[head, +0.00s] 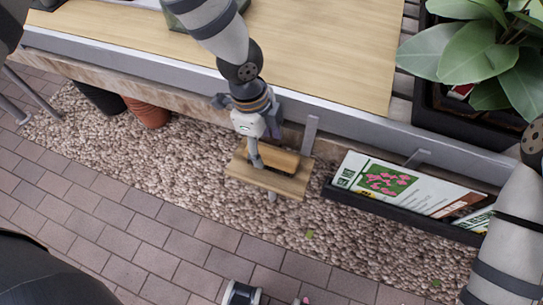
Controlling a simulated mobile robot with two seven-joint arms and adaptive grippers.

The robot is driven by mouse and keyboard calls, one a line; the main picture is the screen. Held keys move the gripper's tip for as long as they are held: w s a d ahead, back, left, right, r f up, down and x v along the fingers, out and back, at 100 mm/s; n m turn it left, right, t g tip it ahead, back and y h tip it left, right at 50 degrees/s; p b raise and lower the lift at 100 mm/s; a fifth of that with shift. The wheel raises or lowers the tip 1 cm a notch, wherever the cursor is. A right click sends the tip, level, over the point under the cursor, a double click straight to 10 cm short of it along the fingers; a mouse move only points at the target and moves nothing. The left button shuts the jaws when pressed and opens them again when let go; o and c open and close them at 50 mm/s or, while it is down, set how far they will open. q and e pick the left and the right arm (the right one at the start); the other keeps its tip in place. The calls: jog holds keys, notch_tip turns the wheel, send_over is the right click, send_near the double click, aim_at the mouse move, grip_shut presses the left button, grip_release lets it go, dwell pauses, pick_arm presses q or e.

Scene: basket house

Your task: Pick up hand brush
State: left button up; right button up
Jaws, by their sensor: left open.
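A small wooden shelf (292,187) hangs on a grey bracket below the long table's front edge. A brown wooden piece (285,161), which looks like the hand brush, lies on it; its bristles cannot be made out. My left gripper (258,158) comes down from above over the left part of this piece. It is open, and its fingers are at or just above the wood; I cannot tell whether they touch it. The gripper hides part of the brush. My right arm shows at the right edge, but its gripper is not in view.
The long wooden table (320,50) lies behind the shelf. A black rack (400,208) with seed packets hangs to the right. A leafy planter (480,50) is at the top right. Pebbles and paving in front are mostly clear.

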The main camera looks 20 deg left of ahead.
aim_at(272, 155)
pick_arm(q)
jog(key=f, duration=0.1)
jog(key=d+f, duration=0.1)
jog(key=f, duration=0.3)
jog(key=shift+w+d+f, duration=0.1)
jog(key=shift+w+d, duration=0.15)
jog(key=c, duration=1.3)
pick_arm(e)
jog(key=shift+s+f, duration=0.3)
jog(key=shift+f, duration=0.05)
